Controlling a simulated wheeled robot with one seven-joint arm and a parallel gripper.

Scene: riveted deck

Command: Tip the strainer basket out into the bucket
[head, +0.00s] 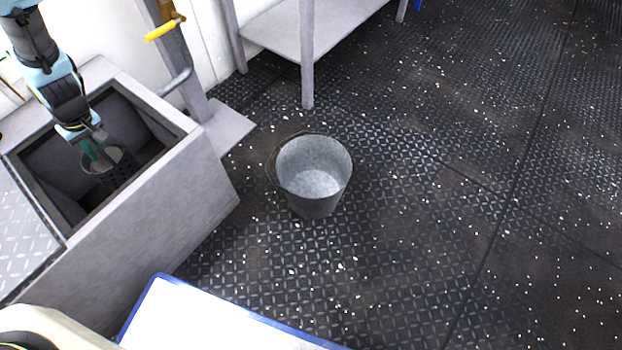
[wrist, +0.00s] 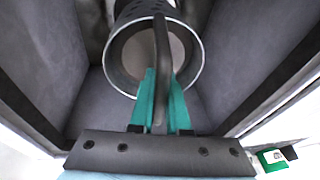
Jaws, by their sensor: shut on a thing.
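The strainer basket (head: 119,172) is a dark perforated cylinder with a light rim. It hangs inside the open grey box at the left of the head view. In the wrist view the basket (wrist: 124,68) shows its round rim, pale inside and a dark bar handle. My gripper (head: 97,151) has green fingers; in the wrist view it (wrist: 160,90) is shut on the handle. The basket's contents cannot be made out. The bucket (head: 314,176) is grey metal and stands upright on the floor, right of the box. Its inside looks pale and speckled.
The grey box (head: 150,200) has high walls around the basket. A post with a yellow-handled valve (head: 163,30) and pipe stands behind it. A grey shelf (head: 290,30) is at the back. The dark deck (head: 430,230) right of the bucket is clear.

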